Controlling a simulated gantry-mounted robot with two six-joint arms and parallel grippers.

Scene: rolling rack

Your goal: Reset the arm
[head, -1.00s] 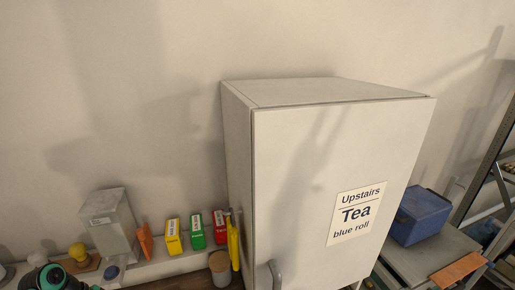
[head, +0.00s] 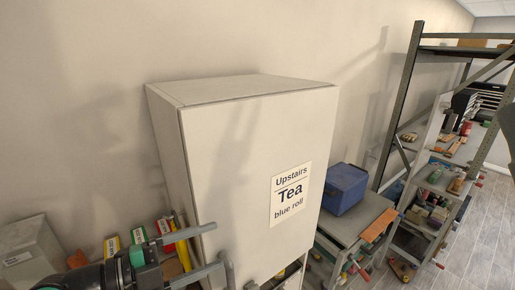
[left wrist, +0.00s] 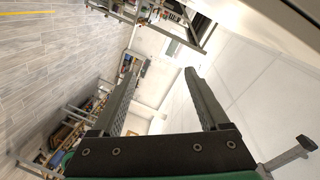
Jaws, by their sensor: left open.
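My left gripper (head: 198,252) is at the lower left of the head view, in front of the lower left part of a white cabinet. Its two fingers are apart with nothing between them. In the left wrist view the open fingers (left wrist: 158,95) point into free space, with a pale panel close on the right. My right gripper is in neither view.
The white cabinet (head: 240,150) bears a "Tea" sign (head: 290,193). A blue box (head: 344,187) sits on a grey cart (head: 355,230) to its right. A metal rack (head: 402,95) and cluttered shelves stand farther right. Small coloured boxes (head: 138,236) are behind my left arm. Grey floor (head: 470,240) is clear at right.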

